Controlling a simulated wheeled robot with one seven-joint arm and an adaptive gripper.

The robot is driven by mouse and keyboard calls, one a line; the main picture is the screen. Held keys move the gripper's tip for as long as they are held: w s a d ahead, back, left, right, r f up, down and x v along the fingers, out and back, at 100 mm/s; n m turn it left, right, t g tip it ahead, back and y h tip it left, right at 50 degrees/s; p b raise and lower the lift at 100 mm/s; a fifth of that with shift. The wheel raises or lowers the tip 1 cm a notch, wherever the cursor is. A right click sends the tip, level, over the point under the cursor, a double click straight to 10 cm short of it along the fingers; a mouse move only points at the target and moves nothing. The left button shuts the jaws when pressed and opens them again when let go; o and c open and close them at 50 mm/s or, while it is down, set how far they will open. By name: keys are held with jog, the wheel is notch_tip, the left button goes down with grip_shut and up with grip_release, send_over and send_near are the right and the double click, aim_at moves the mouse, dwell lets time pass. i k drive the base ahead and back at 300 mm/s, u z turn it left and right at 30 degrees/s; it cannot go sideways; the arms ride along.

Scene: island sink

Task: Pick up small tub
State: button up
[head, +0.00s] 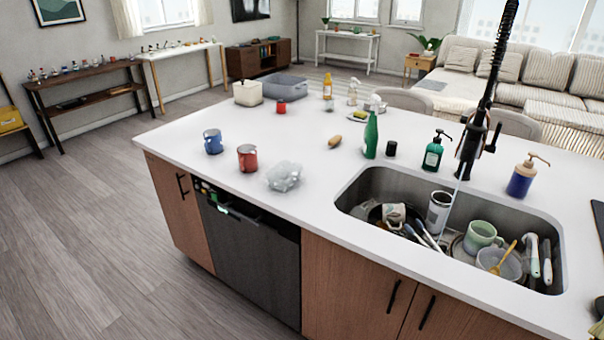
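Several tub-like things stand on the white island counter (200,118), and I cannot tell for certain which is the small tub. A small clear plastic container (284,176) lies near the front edge, right of a red mug (247,158). A cream lidded tub (248,93) stands at the far left corner. My gripper is not in view, and nothing is seen holding any of these.
A blue mug (213,141), a green bottle (371,135) and a dark green pump bottle (433,151) stand on the counter. The sink (352,190) holds dishes, under a tall black faucet (484,110). A dishwasher (250,255) is below. Floor at left is clear.

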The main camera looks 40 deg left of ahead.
aim_at(284, 175)
jog(key=k, duration=0.45)
jog(key=u, duration=2.5)
jog(key=i, duration=2.05)
jog(key=z, duration=1.2)
